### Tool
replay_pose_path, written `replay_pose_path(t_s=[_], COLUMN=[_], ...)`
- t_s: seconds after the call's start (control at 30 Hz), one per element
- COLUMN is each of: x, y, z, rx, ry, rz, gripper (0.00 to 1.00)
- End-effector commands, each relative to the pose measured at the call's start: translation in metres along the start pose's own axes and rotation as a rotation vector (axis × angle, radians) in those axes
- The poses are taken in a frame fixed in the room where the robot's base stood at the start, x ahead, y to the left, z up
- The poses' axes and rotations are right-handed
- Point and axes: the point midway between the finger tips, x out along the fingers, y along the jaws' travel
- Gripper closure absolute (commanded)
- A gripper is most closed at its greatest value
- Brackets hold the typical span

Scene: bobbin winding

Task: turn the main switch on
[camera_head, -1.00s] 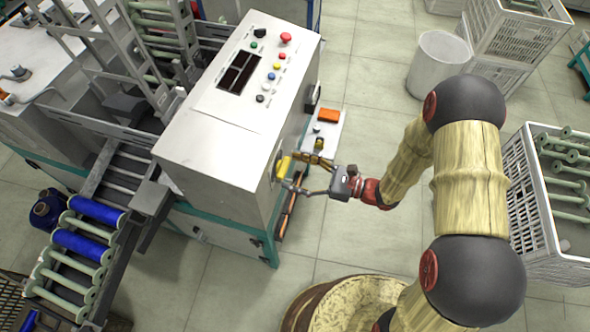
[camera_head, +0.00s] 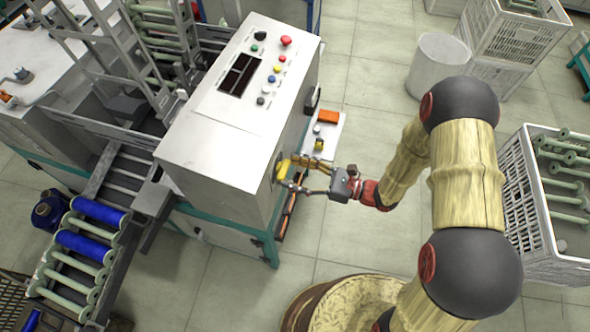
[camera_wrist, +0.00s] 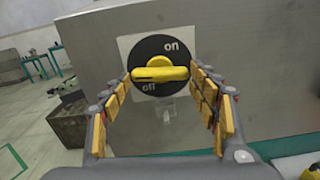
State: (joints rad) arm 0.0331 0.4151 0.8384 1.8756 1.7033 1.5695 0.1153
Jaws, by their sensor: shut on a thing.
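The main switch is a yellow handle (camera_wrist: 160,74) on a black round dial (camera_wrist: 160,55) with "on" at the top and "off" at the bottom left. The handle lies roughly level across the dial. It also shows as a yellow spot in the head view (camera_head: 283,170), on the side of the white control cabinet (camera_head: 215,137). My gripper (camera_wrist: 161,77) has its two padded fingers closed on both ends of the handle. It reaches the cabinet from the right in the head view (camera_head: 289,172).
A small white shelf (camera_head: 329,133) with an orange item stands beside the cabinet. A crate of bobbins (camera_head: 530,205) and a round white bin (camera_head: 437,62) stand to the right.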

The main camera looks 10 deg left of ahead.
Motion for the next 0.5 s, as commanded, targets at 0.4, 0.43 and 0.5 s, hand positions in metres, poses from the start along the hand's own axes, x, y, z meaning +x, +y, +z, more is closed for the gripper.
replay_pose_path(t_s=[0.4,0.43,0.5], x=[0.0000,0.0000,-0.0001], y=[0.0005,0.0005,0.0008], z=[0.0047,0.0047,0.0044], rx=[0.359,0.388,0.454], ry=[0.000,0.000,0.000], rz=[-0.001,-0.001,-0.001], gripper=[0.65,0.65,0.65])
